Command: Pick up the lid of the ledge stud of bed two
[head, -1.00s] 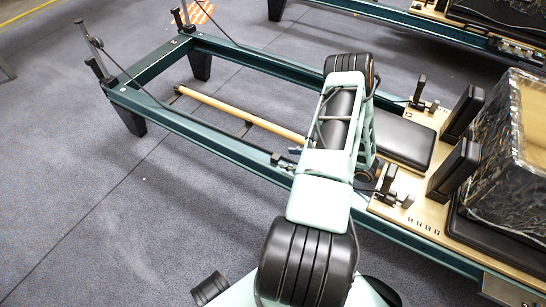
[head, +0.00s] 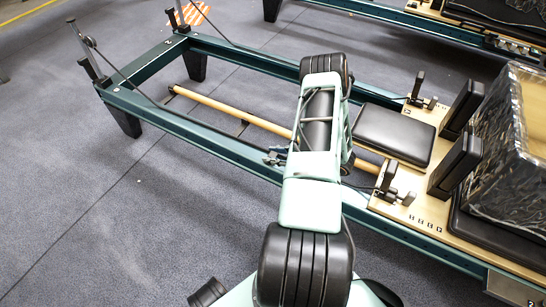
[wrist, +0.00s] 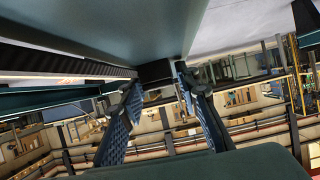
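My gripper (wrist: 157,80) shows in the wrist view with its two blue ribbed fingers apart. A small dark block (wrist: 155,72) shows between the fingertips, under the teal rail (wrist: 140,22); I cannot tell whether it is the stud's lid. A gap shows on its right side; contact on the left is unclear. In the head view the blue fingertips (head: 274,156) are at the near teal rail (head: 215,148) of the nearer reformer, left of my forearm. No lid can be made out there.
The reformer's carriage with black pads (head: 393,134) and a dark marbled box (head: 505,150) stands to the right. A wooden bar (head: 235,110) lies inside the frame. Another reformer (head: 400,18) is behind. The floor at left is clear.

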